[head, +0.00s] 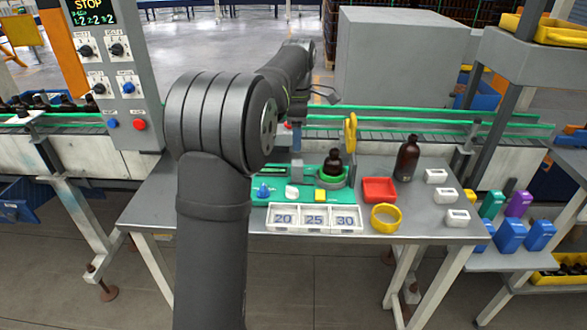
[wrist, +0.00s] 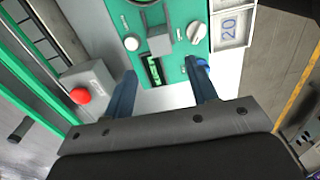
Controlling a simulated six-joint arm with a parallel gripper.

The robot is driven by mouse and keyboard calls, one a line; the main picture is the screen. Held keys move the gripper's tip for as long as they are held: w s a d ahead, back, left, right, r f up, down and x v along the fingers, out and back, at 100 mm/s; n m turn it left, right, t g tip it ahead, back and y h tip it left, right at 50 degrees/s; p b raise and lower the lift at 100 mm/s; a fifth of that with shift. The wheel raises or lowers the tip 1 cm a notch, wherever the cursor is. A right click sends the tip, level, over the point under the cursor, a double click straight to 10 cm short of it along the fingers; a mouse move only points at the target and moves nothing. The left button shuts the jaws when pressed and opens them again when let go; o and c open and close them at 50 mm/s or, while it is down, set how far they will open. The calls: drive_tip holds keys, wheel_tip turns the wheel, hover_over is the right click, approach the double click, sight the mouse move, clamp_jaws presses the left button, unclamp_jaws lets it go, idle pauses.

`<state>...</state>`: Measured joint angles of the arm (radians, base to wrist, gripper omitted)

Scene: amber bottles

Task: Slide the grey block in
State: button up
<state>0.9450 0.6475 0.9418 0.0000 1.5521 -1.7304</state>
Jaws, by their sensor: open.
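A grey block (wrist: 160,40) shows in the wrist view on the green panel (wrist: 181,68), beside a dark slot-like window (wrist: 153,72) with bright green marks. My gripper (wrist: 164,88) is open, with its two blue fingers spread wide and nothing between them. The block lies beyond the fingertips, apart from them. In the head view the green panel (head: 258,200) is on the table, and my gripper (head: 297,138) is over its back part, partly hidden by my arm.
On the panel, a dark bottle (head: 333,162) stands in a round green holder. A tall amber bottle (head: 407,160), red tray (head: 379,190), yellow ring (head: 385,218) and numbered boxes (head: 314,218) are nearby. A grey box with a red button (wrist: 80,95) is left of my fingers.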

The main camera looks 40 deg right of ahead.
sight(297, 163)
wheel_tip(297, 163, down, 12)
idle(0.4)
drive_tip(key=shift+c, duration=0.2)
